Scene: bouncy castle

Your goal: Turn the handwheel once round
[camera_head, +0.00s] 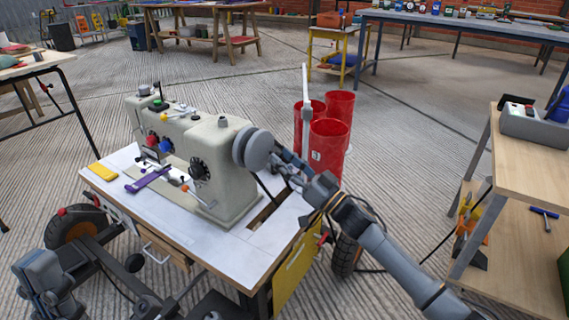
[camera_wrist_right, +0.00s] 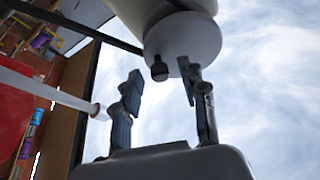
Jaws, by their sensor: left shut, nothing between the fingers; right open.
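A cream sewing machine (camera_head: 190,140) stands on a white-topped table. Its round grey handwheel (camera_head: 250,148) is at the right end. In the right wrist view the handwheel (camera_wrist_right: 190,38) is a pale disc with a small dark knob (camera_wrist_right: 159,68) near its edge. My right gripper (camera_head: 285,162) is beside the handwheel, open. In the right wrist view its fingers (camera_wrist_right: 164,85) are spread, with the knob appearing between their tips; contact cannot be told. My left gripper (camera_head: 60,278) is low at the left, shut and empty, away from the machine.
Red bins (camera_head: 331,140) and a white rod (camera_head: 305,92) stand behind my right gripper. The rod (camera_wrist_right: 55,88) ends close to one finger in the wrist view. A purple item (camera_head: 148,178) and yellow block (camera_head: 102,172) lie on the tabletop (camera_head: 215,248). A wooden bench (camera_head: 535,165) stands right.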

